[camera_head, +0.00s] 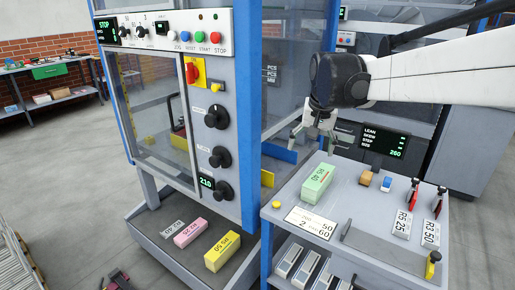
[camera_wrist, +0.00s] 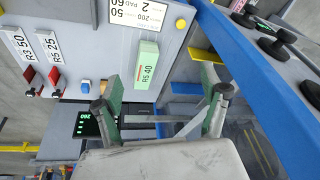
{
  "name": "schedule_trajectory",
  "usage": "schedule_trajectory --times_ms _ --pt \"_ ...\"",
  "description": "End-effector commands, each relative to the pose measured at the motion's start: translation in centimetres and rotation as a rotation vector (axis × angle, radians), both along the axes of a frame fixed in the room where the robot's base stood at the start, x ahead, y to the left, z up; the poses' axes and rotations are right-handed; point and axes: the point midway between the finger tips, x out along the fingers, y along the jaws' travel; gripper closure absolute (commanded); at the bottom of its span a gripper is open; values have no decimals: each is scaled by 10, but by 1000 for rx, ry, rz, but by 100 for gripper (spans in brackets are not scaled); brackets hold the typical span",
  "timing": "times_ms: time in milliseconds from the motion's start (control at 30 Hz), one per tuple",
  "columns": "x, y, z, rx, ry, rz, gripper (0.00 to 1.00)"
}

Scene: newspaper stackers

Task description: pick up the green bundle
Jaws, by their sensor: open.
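The green bundle (camera_head: 317,183), a light green block marked RS 40, lies on the light grey work table (camera_head: 375,205) at the right in the head view. In the wrist view the green bundle (camera_wrist: 147,70) appears beyond the fingers, within the gap between them. My gripper (camera_head: 316,139) is above the table's back edge, behind the bundle and apart from it. In the wrist view my gripper (camera_wrist: 162,92) has its two fingers spread wide with nothing between them. The bundle is not hidden in either view.
A yellow bundle (camera_head: 222,251), a pink bundle (camera_head: 189,232) and a grey one (camera_head: 172,229) lie on a lower shelf. A blue post (camera_head: 266,245) stands left of the table. A small display (camera_head: 384,141) and red-handled tools (camera_head: 412,193) are near the bundle.

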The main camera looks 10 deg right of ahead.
Motion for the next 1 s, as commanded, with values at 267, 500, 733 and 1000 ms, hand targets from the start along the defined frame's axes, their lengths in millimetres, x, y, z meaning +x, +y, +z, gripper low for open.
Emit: schedule_trajectory --times_ms 267,500,733,1000 --pt "71 -38 -22 31 78 -105 24" --pt "123 -74 -54 57 145 -197 24" --pt "166 -109 -97 79 209 -284 24" --pt "199 -146 -150 102 276 -375 24"
